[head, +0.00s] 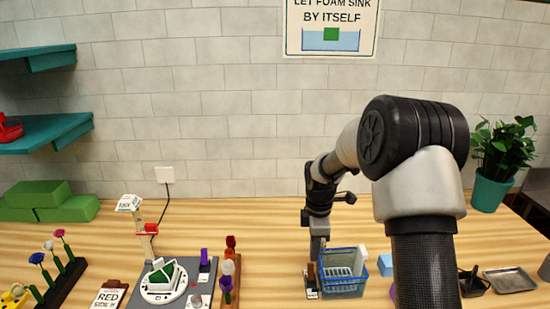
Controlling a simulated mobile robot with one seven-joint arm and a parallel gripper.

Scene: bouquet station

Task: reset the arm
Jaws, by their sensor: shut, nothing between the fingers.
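My arm rises at the right of the head view and bends down toward the counter. My gripper (316,258) points down beside the left end of a blue basket (343,286). It is small in the picture; its fingers are together and nothing shows between them. I cannot tell whether it touches the basket or only hangs in front of or behind it.
A turntable (163,283) on a grey base is left of centre. Flower racks (68,282) and green foam blocks (45,200) are at the left. A potted plant (490,190) and metal tray (511,280) are at the right. The back counter (240,215) is clear.

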